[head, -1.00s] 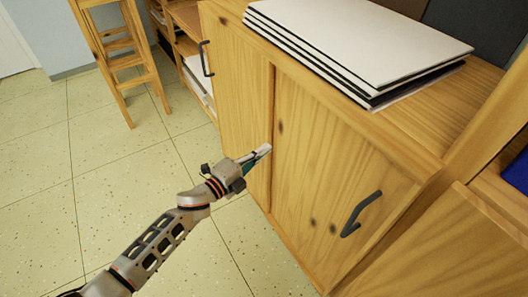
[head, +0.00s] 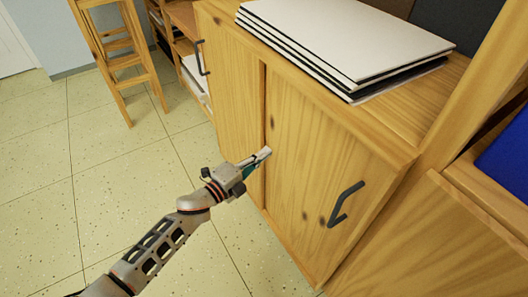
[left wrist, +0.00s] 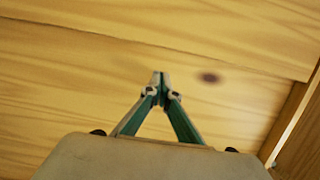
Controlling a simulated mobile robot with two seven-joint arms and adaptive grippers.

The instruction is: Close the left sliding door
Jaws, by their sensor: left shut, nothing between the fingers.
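The wooden cabinet has two door panels side by side. The left sliding door (head: 232,92) has a dark bar handle (head: 203,58) near its far left edge. The right door (head: 315,150) has a dark handle (head: 345,203) at its lower right. My left gripper (head: 266,152) is shut and empty, its tips at the vertical seam between the doors, by the right door's left edge. In the left wrist view, the closed fingertips (left wrist: 160,76) point at wood grain with a dark knot; contact cannot be told. My right gripper is not in view.
Several white boards (head: 345,40) lie stacked on the cabinet top. A wooden stool (head: 118,60) stands at the upper left. A shelf with papers (head: 192,80) is beyond the left door. A wooden unit with a blue item (head: 505,160) is at right. The tiled floor (head: 120,170) is clear.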

